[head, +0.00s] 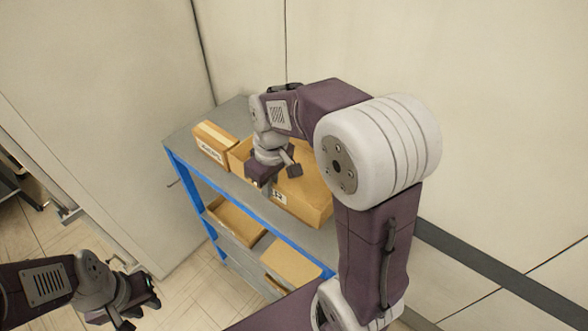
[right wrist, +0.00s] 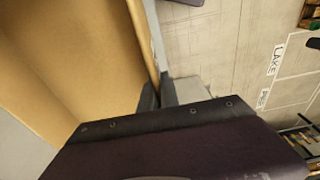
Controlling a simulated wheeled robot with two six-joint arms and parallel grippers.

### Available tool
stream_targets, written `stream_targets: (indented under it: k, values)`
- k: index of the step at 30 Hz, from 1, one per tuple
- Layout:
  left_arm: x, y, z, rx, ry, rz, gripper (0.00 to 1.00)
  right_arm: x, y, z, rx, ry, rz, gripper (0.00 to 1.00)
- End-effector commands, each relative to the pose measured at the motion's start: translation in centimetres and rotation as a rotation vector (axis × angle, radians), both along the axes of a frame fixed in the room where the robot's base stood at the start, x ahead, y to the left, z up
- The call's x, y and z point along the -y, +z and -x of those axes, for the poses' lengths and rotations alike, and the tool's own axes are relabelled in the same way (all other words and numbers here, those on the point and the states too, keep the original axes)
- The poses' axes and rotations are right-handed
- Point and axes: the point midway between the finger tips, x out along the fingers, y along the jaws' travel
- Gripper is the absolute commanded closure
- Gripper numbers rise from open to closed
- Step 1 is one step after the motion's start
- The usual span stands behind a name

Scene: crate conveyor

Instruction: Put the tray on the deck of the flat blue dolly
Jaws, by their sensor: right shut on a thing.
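The tray appears to be the open cardboard box (head: 308,209) with a white label, on the top grey shelf of a blue-framed rack. My right gripper (head: 269,186) is shut on its near wall. In the right wrist view the fingers (right wrist: 158,92) close on the edge of a brown cardboard wall (right wrist: 90,45). My arm hides part of the box in the head view. My left gripper (head: 139,311) is low at the lower left, its fingers apart, holding nothing. No flat blue dolly can be made out in either view.
A smaller labelled box (head: 214,143) stands left of the held box on the rack (head: 190,137). Lower shelves hold more boxes, one of them (head: 290,262) at the right. Pale walls stand close behind and to the right. Tiled floor (head: 185,300) shows at the lower left.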

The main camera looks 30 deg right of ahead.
Motion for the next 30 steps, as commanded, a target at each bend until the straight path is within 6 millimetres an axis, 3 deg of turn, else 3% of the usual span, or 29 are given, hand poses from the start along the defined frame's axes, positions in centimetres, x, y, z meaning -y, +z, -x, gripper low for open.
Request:
stream_targets:
  k: [8,15,24,30]
  values:
    - [0.0,-0.2,0.0,0.0,0.0,0.0,0.73,0.0,0.4,-0.1,0.004,0.0,0.0,1.0]
    - [0.0,-1.3,0.0,0.0,0.0,0.0,0.73,0.0,4.1,-0.2,0.008,0.001,0.0,1.0]
    - [0.0,-3.4,0.0,0.0,0.0,0.0,0.73,5.3,8.1,4.9,0.007,-0.008,0.002,1.0]
    - [0.0,-4.0,0.0,0.0,0.0,0.0,0.73,7.8,10.3,7.3,0.003,-0.004,0.0,1.0]
